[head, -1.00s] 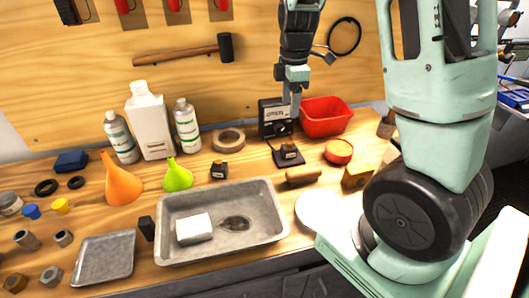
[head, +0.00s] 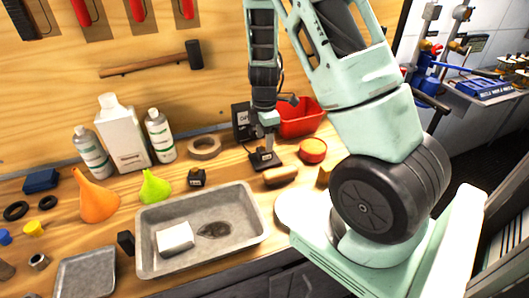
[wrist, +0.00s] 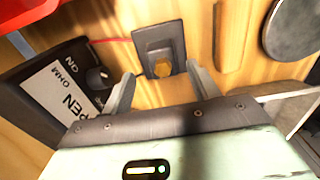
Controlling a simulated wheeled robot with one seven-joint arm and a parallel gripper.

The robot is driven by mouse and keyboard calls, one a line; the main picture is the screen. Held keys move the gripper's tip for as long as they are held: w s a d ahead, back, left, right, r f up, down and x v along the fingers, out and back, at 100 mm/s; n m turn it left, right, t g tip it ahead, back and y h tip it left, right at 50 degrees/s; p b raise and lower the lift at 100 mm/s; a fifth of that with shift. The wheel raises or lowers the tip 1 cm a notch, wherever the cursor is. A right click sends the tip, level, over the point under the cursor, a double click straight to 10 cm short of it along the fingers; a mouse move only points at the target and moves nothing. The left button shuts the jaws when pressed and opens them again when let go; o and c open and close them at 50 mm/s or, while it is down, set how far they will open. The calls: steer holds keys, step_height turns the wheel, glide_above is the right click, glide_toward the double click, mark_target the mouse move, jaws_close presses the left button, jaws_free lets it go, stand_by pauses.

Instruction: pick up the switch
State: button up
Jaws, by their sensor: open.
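The switch (head: 262,161) appears to be the small black block on a dark plate, standing on the bench below my gripper (head: 268,142). In the wrist view, the switch (wrist: 160,55) shows a dark plate with a raised block and an orange hexagonal top. My gripper (wrist: 161,84) is open there, its two fingers apart. The switch lies just ahead of the gap between the fingertips, and I see no contact. In the head view my gripper partly hides the switch.
A black meter (wrist: 60,105) is close beside the left finger, with a red wire running towards the switch. A red bin (head: 300,120) is behind, a red round tin (head: 313,150) to the right, a wooden handle (head: 281,176) in front. A grey tray (head: 150,262) lies front left.

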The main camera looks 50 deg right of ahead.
steer(key=shift+s+a+f+p, duration=0.1)
steer(key=shift+f+p, duration=0.2)
steer(key=shift+f, duration=1)
steer(key=shift+a+f+p, duration=0.1)
steer(key=shift+f+p, duration=0.15)
steer(key=shift+f, duration=1.05)
steer(key=c, duration=1.2)
steer(key=shift+r+b, duration=0.4)
steer(key=shift+r, duration=4.65)
